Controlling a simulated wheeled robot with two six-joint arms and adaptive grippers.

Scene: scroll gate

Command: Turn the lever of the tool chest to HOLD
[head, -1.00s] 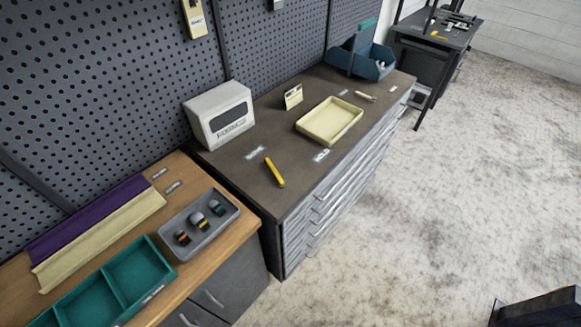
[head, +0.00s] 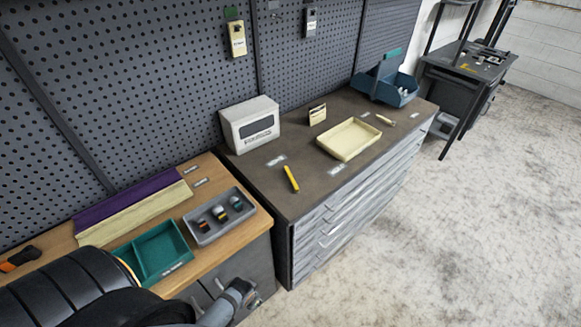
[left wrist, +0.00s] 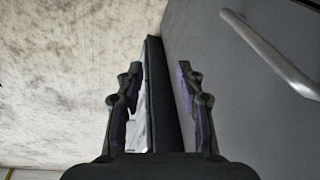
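The tool chest (head: 345,215) is grey with several drawers and a dark top, right of the wooden bench. A yellow bar (head: 291,179) lies on its top near the front left; it may be the lever, but I cannot tell. Small labels (head: 277,160) (head: 335,169) sit on either side of it, too small to read. My left gripper (head: 240,291) is low in front of the wooden bench's cabinet, away from the bar. In the left wrist view the left gripper (left wrist: 160,85) is open and empty. My right gripper is not in view.
A cream tray (head: 349,139), a white box (head: 250,124) and a blue bin (head: 386,88) stand on the chest. The wooden bench holds a grey tray (head: 218,216) and a teal tray (head: 155,250). A cabinet handle (left wrist: 270,52) is near my left gripper. The floor at right is clear.

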